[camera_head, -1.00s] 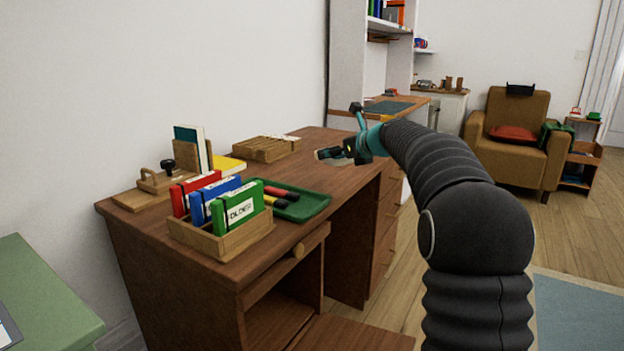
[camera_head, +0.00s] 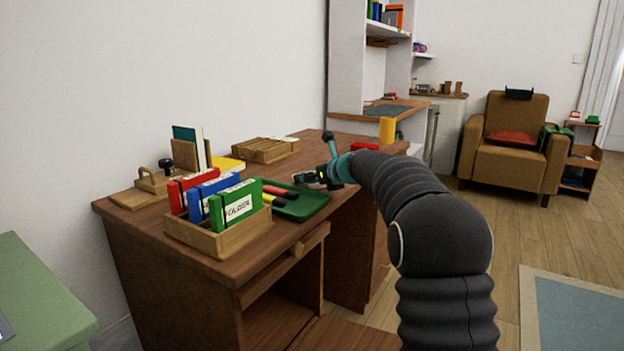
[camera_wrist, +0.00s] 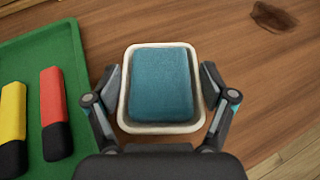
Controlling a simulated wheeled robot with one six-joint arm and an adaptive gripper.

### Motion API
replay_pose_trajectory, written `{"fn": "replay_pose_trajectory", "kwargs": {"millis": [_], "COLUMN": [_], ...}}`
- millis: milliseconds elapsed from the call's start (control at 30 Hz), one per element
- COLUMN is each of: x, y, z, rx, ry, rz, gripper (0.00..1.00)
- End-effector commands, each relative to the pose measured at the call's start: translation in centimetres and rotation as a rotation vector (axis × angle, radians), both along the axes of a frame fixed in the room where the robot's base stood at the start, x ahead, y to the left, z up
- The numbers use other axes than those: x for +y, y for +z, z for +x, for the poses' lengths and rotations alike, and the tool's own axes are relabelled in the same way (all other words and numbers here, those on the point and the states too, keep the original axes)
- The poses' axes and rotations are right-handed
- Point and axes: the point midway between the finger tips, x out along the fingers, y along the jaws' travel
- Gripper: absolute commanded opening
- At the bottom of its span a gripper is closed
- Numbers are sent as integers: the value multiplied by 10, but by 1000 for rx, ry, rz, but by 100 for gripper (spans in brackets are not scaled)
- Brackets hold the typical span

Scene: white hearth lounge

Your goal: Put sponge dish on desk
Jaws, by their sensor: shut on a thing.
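The sponge dish (camera_wrist: 124,112) is a white tray with a blue sponge (camera_wrist: 161,84) lying in it, seen from above in the wrist view. My gripper (camera_wrist: 163,92) is shut on the dish, one finger at each side wall. The wooden desk (camera_wrist: 230,40) lies beneath; I cannot tell whether the dish touches it. In the head view, my gripper (camera_head: 322,177) is over the desk (camera_head: 225,268), just right of the green tray, and the dish is mostly hidden there.
The green tray (camera_head: 312,208) with markers lies close left of the dish. A folder holder (camera_head: 215,238), a wooden organizer (camera_head: 265,150) and a stamp stand left and behind. A red object (camera_head: 364,147) and a yellow cylinder (camera_head: 387,130) show behind my arm.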

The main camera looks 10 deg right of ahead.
Motion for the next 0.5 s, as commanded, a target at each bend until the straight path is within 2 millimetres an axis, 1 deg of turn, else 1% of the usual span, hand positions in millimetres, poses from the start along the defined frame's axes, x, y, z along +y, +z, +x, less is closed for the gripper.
{"fn": "replay_pose_trajectory", "kwargs": {"millis": [100, 267, 300, 333, 500], "x": [0, 0, 0, 0, 0], "y": [2, -3, -2, -2, -2], "z": [0, 0, 0, 0, 0], "rx": [-1, -1, 0, 0, 0], "ry": [0, 0, 0, 0, 0], "rz": [0, 0, 0, 0, 0], "gripper": [40, 40, 93, 100, 100]}}
